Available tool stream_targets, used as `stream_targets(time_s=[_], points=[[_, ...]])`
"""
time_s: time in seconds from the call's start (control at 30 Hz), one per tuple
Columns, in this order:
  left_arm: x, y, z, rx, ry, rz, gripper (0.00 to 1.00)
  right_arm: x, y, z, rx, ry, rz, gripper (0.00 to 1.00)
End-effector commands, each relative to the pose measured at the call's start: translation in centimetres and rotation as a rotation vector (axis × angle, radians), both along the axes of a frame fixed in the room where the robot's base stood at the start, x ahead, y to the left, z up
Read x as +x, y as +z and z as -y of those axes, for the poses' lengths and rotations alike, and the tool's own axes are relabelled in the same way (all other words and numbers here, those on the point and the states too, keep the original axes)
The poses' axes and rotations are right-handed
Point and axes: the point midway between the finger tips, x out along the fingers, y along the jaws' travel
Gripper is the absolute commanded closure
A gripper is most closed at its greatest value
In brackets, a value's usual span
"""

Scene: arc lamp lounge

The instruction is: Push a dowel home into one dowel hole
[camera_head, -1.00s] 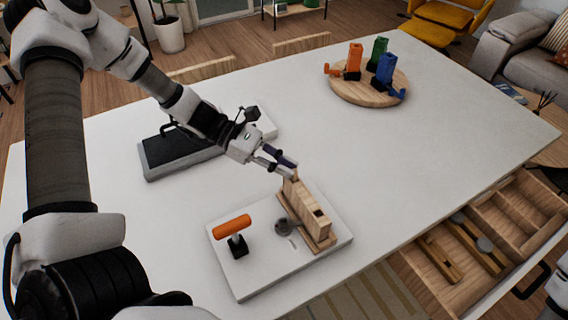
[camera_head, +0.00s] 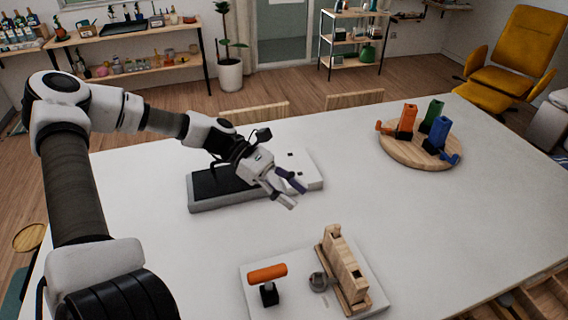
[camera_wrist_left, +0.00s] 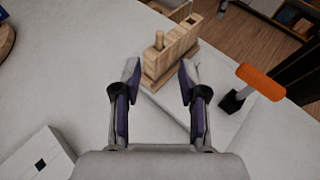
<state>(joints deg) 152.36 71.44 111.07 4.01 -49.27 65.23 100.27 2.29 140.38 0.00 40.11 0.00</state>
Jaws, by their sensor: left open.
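The wooden block (camera_head: 345,272) stands upright on a white board (camera_head: 262,305) on the table. In the left wrist view, a pale dowel (camera_wrist_left: 159,40) stands in one end of the block (camera_wrist_left: 172,56), with its upper part sticking out above the top. A dark hole (camera_wrist_left: 191,20) shows near the block's other end. My left gripper (camera_head: 294,194) is open and empty, in the air behind the block and apart from it. Its spread fingers (camera_wrist_left: 158,82) frame the block from a distance in the left wrist view. My right gripper is out of view.
An orange-handled tool (camera_head: 267,273) stands on the board, beside a round grey piece (camera_head: 319,282). A dark-topped tray (camera_head: 205,204) and a white block with square holes (camera_head: 312,181) lie behind. A round wooden board (camera_head: 400,152) holds coloured holders. The table between is clear.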

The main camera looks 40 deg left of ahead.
Motion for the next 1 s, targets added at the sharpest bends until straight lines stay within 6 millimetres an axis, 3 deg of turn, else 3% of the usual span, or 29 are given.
stream_targets(time_s=[0.23, 1.0], points=[[-0.3, 0.8, -2.0, 0.001, 0.001, 0.001, 0.58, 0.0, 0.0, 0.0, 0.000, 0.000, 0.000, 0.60], [-0.4, 0.7, -2.1, 0.004, 0.000, -0.003, 0.58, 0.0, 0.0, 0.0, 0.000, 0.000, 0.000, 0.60]])
